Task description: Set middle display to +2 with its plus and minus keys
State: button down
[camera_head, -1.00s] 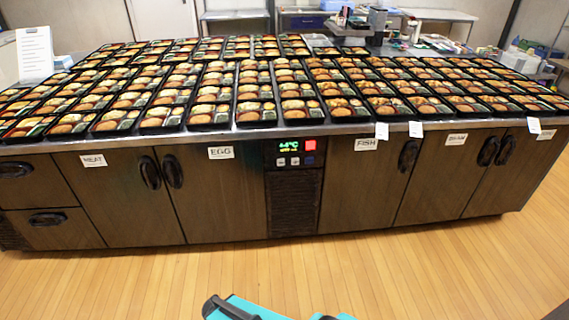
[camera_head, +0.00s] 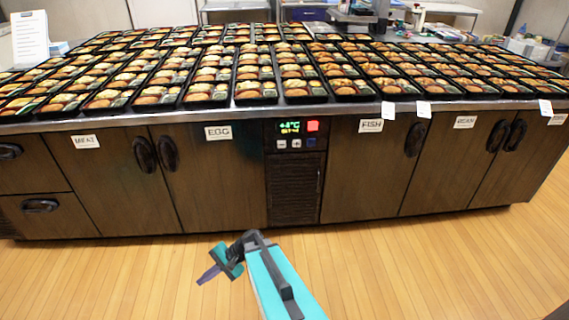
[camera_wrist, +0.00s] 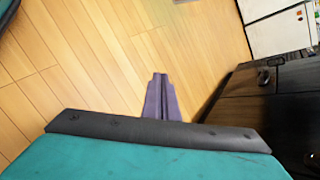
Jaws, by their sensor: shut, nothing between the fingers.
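The middle display (camera_head: 289,126) sits in the control panel at the centre of the counter front. It shows green and yellow characters; the upper line looks like "+4°C", but it is small and blurred.
Black door handles (camera_head: 169,153) stick out from the cabinet doors. Many bento trays (camera_head: 256,91) cover the counter top. The wooden floor (camera_head: 400,265) before the counter is clear.

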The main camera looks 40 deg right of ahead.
aim_at(282, 144)
jog(key=w+d+r+m+t+h+b, duration=0.1)
jog(key=w+d+r+m+t+b, duration=0.35)
jog(key=d, duration=0.75)
jog(key=w+d+r+m+t+h+b, duration=0.1)
jog(key=w+d+r+m+t, duration=0.5)
jog(key=d, duration=0.5)
jog(key=s+d+r+m+t+h+b, duration=0.2)
jog(key=d+r, duration=0.5)
jog(key=d, duration=0.4)
jog(key=s+d+r+m+t+h+b, duration=0.2)
jog(key=s+d+r, duration=0.4)
jog(key=d, duration=0.5)
jog(key=shift+r+m+t+h, duration=0.45)
jog(key=shift+r+t+h, duration=0.15)
jog(key=shift+t+h, duration=0.35)
jog(key=shift+d, duration=0.15)
jog(key=shift+w+d, duration=1.4)
jog(key=shift+w, duration=0.25)
jog(key=shift+w+d, duration=1.35)
jog(key=shift+w, duration=0.3)
jog(key=shift+w+d, duration=0.1)
jog(key=shift+w+d, duration=0.15)
jog(key=shift+w, duration=0.1)
